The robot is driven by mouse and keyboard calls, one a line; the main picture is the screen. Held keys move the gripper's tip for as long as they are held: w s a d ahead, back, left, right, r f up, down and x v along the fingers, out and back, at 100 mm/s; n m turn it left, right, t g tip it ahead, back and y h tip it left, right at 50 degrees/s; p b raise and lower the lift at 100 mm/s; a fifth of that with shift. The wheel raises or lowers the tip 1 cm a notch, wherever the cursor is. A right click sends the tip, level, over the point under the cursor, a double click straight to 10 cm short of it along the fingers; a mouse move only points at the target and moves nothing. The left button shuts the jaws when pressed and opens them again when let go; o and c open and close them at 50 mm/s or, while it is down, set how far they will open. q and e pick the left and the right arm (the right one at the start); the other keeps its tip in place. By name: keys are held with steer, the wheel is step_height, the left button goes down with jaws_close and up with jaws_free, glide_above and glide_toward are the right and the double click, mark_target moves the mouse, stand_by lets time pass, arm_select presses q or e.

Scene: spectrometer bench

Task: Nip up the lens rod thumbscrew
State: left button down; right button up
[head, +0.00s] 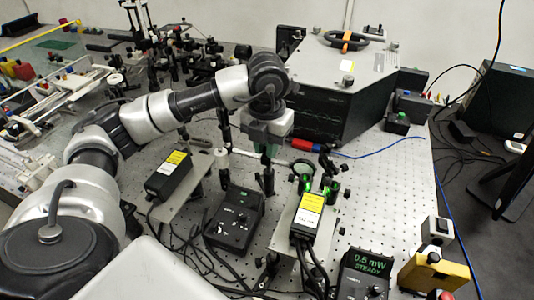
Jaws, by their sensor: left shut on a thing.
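My left gripper (266,160) points down over the middle of the perforated bench, beside a row of dark posts and mounts. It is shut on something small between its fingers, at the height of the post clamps. The lens rod thumbscrew is too small and too covered by the fingers to make out clearly. A round pale lens (303,168) in a dark ring stands just right of the gripper. My right gripper is not in view.
A power meter (366,272) reads 0.5 mW STEADY. Black boxes with yellow labels (169,176) (308,214), a dark controller (235,217) and loose cables crowd the front. A large grey-topped instrument (345,65) stands behind. Bare bench (390,190) lies right.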

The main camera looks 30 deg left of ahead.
arm_select(q)
steer(key=m+b, duration=0.2)
steer(key=m, duration=0.1)
steer(key=shift+f+m+b, duration=0.1)
steer(key=shift+m+b, duration=0.2)
steer(key=shift+m, duration=0.1)
steer(key=m+b, duration=0.2)
steer(key=m, duration=0.1)
steer(key=shift+m, duration=0.3)
steer(key=m+b, duration=0.2)
steer(key=m, duration=0.1)
steer(key=shift+w+r+m+b, duration=0.1)
steer(key=shift+m+b, duration=0.05)
steer(key=shift+m, duration=0.55)
steer(key=shift+r+m+b, duration=0.1)
steer(key=shift+m+b, duration=0.05)
steer(key=shift+m, duration=0.55)
steer(key=c, duration=1.1)
jaws_free()
step_height(320, 180, up, 11)
steer(key=p, duration=0.3)
steer(key=shift+f, duration=0.1)
